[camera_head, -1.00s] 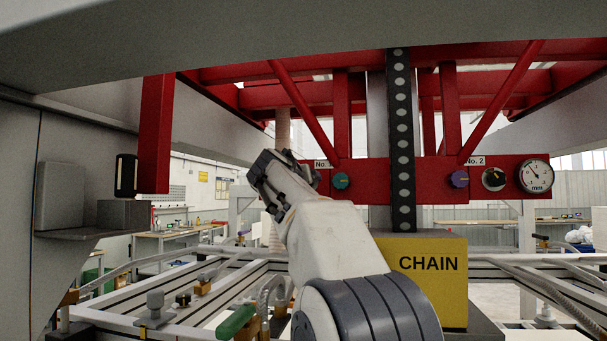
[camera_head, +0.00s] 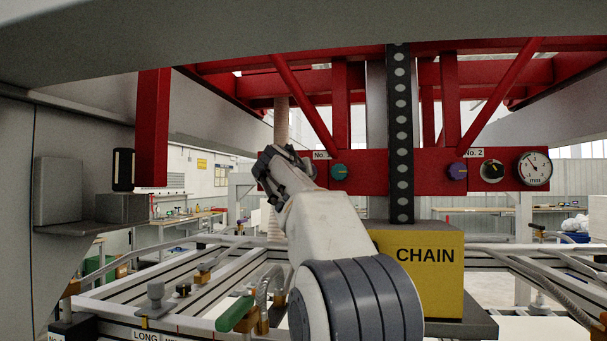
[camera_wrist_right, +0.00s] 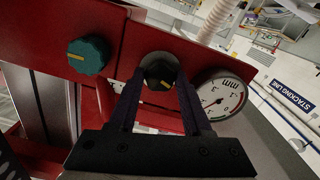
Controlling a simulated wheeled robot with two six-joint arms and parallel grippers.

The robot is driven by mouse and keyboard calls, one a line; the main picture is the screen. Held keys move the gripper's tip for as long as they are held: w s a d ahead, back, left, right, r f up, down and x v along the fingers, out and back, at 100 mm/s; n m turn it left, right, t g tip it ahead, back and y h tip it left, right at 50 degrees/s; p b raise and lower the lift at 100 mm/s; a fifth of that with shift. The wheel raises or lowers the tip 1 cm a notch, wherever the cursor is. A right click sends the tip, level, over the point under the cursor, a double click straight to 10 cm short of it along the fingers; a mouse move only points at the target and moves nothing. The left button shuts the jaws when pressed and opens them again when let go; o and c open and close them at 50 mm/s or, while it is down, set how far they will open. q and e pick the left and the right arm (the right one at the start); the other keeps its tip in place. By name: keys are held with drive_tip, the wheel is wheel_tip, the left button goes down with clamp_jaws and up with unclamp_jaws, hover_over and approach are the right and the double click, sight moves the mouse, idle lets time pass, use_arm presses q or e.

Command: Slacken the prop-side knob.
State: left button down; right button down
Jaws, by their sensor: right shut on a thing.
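In the right wrist view, my right gripper (camera_wrist_right: 160,95) is shut on a black knob (camera_wrist_right: 160,71) with a yellow mark. The knob sits on the red beam (camera_wrist_right: 35,30), between a teal knob (camera_wrist_right: 88,55) and a round mm gauge (camera_wrist_right: 222,93). In the head view, my right gripper (camera_head: 268,168) is at the left end of the red beam, left of the teal knob (camera_head: 339,171) under a partly covered "No." label. My arm and gripper hide the held knob and its gauge there. A pale round post (camera_head: 282,118) rises behind the gripper. My left gripper is out of view.
At the "No. 2" label are a purple knob (camera_head: 457,170), a black knob (camera_head: 492,172) and a gauge (camera_head: 534,168). A black chain strip (camera_head: 401,120) hangs over the yellow CHAIN box (camera_head: 425,265). A red upright (camera_head: 153,130) stands at left. Grey rails lie below.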

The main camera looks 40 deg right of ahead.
drive_tip(key=shift+n, duration=3.4)
drive_tip(key=shift+c, duration=1.7)
unclamp_jaws()
drive_tip(key=shift+s, duration=0.1)
